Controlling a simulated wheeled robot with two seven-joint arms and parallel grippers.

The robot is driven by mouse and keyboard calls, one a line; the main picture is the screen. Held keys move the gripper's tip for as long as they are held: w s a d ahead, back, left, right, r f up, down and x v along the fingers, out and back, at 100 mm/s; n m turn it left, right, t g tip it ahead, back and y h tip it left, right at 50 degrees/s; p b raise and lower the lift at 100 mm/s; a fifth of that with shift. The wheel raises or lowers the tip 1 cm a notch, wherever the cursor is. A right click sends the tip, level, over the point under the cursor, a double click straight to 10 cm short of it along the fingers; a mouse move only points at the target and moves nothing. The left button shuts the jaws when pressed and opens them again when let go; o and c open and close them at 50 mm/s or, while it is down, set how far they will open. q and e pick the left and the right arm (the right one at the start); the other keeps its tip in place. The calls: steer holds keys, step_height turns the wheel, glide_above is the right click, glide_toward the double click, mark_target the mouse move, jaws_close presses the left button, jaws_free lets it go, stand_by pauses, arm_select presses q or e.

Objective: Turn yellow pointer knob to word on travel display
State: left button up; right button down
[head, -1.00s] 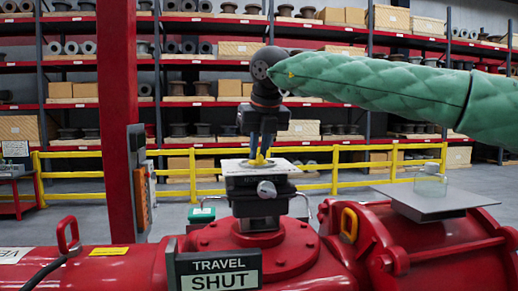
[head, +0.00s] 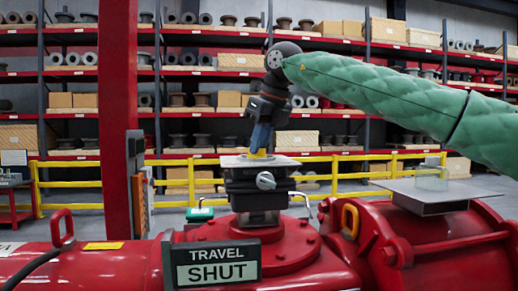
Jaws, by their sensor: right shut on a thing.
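The travel display (head: 217,265) stands at the front of the red actuator and reads "TRAVEL" over "SHUT". Behind it, a dark box (head: 257,190) with a pale top plate sits on the red housing. The yellow pointer knob (head: 258,154) shows only as a small patch above that plate, mostly hidden by the fingers. My right gripper (head: 259,149) reaches down from above, tilted with its wrist to the right, and is shut on the knob. Which way the pointer faces cannot be told. My left gripper is out of view.
A red post (head: 117,130) stands at the left. A grey plate (head: 425,193) bearing a clear glass block (head: 430,178) lies at the right, below my arm. Yellow railings (head: 185,178) and loaded shelves fill the background.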

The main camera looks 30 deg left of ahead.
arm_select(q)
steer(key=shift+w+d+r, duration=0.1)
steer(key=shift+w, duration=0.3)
arm_select(e)
steer(key=shift+n, duration=0.6)
steer(key=shift+r+g, duration=0.1)
steer(key=shift+g, duration=0.2)
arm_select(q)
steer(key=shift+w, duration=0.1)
arm_select(e)
steer(key=c, duration=1.4)
jaws_free()
steer(key=shift+w, duration=0.1)
steer(key=shift+c, duration=0.2)
